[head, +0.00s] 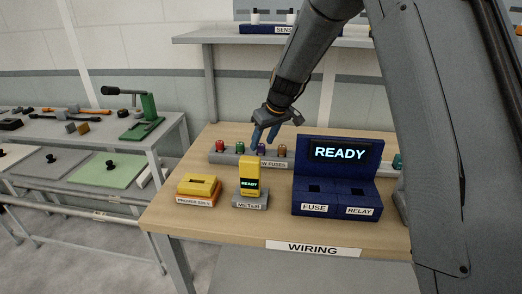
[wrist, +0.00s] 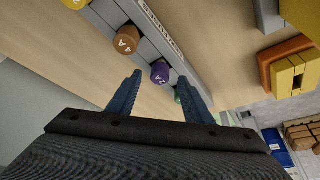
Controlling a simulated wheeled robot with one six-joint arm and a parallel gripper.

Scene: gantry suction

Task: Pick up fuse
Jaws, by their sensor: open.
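A grey fuse rack (head: 230,158) stands at the back of the bench with red (head: 220,146), green (head: 240,147), purple (head: 261,148) and brown (head: 282,150) fuses upright in it. My gripper (head: 264,137) is open above the rack, pointing down over the purple fuse. In the wrist view, the purple fuse (wrist: 160,72) shows between and beyond the tips of my gripper (wrist: 160,77), apart from both fingers. The brown fuse (wrist: 126,40), marked 4A, is to its left, and the green fuse (wrist: 179,94) is partly hidden by the right finger.
A blue station (head: 337,170) reading READY, with FUSE and RELAY sockets, stands right of the rack. A yellow meter (head: 249,180) and a yellow-orange block (head: 198,188) stand in front of the rack. A side table (head: 85,130) with tools is at left.

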